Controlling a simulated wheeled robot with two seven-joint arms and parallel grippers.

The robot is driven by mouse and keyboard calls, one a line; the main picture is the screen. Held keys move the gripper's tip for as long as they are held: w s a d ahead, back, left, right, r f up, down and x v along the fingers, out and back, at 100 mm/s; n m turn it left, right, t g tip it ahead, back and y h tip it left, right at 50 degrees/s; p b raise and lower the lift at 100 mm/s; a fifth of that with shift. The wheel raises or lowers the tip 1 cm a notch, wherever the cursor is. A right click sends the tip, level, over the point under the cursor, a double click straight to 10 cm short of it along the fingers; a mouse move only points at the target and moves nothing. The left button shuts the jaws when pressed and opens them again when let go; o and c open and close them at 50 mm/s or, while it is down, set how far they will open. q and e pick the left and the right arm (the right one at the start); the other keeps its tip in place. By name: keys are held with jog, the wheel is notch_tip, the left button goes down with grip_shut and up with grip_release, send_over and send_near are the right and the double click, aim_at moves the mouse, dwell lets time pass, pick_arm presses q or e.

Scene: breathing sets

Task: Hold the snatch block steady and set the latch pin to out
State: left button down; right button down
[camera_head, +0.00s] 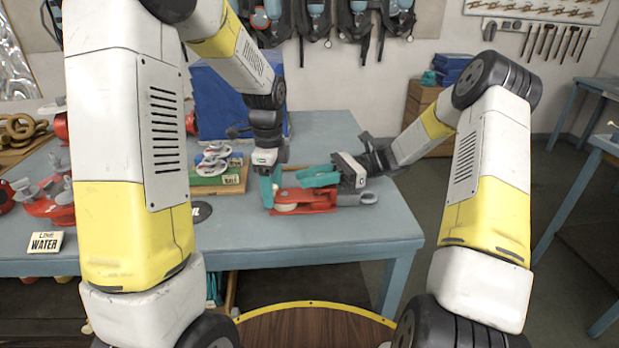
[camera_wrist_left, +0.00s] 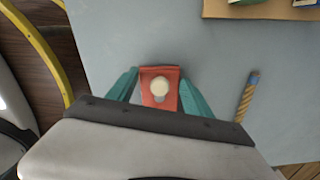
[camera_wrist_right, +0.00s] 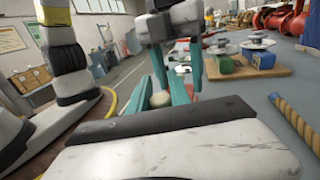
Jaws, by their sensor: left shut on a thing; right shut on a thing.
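The red snatch block (camera_head: 318,209) lies on the blue-grey table, with a grey eye (camera_head: 368,198) at its right end. My left gripper (camera_head: 268,188) points down at its left end. In the left wrist view, its teal fingers are shut on both sides of the block's red body (camera_wrist_left: 172,75), with a cream knob (camera_wrist_left: 159,87) between them. My right gripper (camera_head: 308,176) reaches in from the right, over the block. In the right wrist view, a cream round part (camera_wrist_right: 160,98) shows between its closed fingers. The latch pin is not clearly distinguishable, and the right grip's contact is partly hidden.
A wooden board with green and grey parts (camera_head: 218,175) stands left of my left gripper. A blue box (camera_head: 215,105) stands behind. A blue-and-yellow rope piece (camera_wrist_left: 247,95) lies beside the block. The table's front edge is near; its right part is clear.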

pick_arm(q)
jog(key=shift+s+d, duration=0.2)
jog(key=shift+d, duration=0.1)
pick_arm(e)
jog(key=shift+w+a, duration=0.1)
jog(key=shift+w, duration=0.05)
notch_tip(320, 180, up, 2)
jog(key=shift+r, duration=0.1)
jog(key=c, duration=1.2)
grip_release()
pick_arm(q)
jog(key=shift+w+a, duration=0.1)
jog(key=shift+a, duration=0.1)
pick_arm(e)
jog(key=shift+w+d, duration=0.1)
jog(key=shift+d, duration=0.4)
pick_arm(q)
jog(key=shift+w, duration=0.1)
pick_arm(e)
jog(key=v, duration=1.1)
pick_arm(q)
jog(key=shift+c, duration=1.8)
grip_release()
